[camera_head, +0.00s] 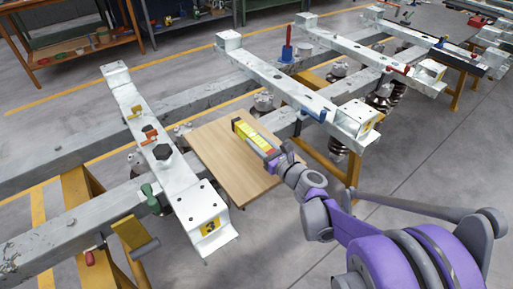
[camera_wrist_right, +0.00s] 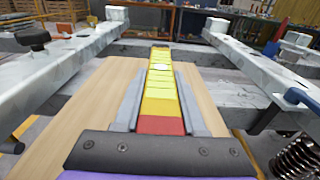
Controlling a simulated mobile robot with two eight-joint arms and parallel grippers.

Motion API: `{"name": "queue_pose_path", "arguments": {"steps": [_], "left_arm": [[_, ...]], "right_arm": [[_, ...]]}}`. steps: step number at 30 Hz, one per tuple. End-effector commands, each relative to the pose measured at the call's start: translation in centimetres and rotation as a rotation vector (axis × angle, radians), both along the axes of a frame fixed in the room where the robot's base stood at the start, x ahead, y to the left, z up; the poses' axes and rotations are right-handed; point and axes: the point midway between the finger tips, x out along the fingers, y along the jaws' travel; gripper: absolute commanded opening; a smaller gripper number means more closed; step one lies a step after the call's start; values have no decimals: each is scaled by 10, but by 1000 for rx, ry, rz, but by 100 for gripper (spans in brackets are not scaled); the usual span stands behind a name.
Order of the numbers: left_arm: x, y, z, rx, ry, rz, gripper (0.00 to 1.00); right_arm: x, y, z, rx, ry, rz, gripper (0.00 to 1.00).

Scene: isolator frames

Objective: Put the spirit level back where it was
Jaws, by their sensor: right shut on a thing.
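The spirit level (camera_head: 254,136) is a yellow bar with a red end, seen over a wooden board (camera_head: 214,150) between two white metal beams. My right gripper (camera_head: 272,154) is shut on its near end, and the level points away from the gripper. In the right wrist view the level (camera_wrist_right: 160,95) lies between the two grey fingers of the gripper (camera_wrist_right: 160,115), with its red end nearest. I cannot tell whether the level touches the board (camera_wrist_right: 75,115) or hangs just above it. My left gripper is not in view.
A white beam marked 3 (camera_head: 165,150) stands left of the board, with a black knob and small clamps on it. Another white beam (camera_head: 290,92) with a blue clamp stands to the right. Coil springs (camera_head: 337,140) hang near its end. Shelves stand at the back.

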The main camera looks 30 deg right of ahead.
Motion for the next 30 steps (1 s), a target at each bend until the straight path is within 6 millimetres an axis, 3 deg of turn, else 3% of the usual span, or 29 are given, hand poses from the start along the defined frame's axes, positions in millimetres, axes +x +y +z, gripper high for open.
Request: {"name": "queue_pose_path", "arguments": {"steps": [1,4,26,27,30], "left_arm": [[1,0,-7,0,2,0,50],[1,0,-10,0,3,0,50],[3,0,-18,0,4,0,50],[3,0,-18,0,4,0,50],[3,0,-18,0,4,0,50]], "right_arm": [[1,0,-11,1,1,0,0],[1,0,-20,1,0,0,0],[0,0,-31,1,0,0,0],[0,0,-31,0,0,0,45],[0,0,-31,0,0,0,63]]}}
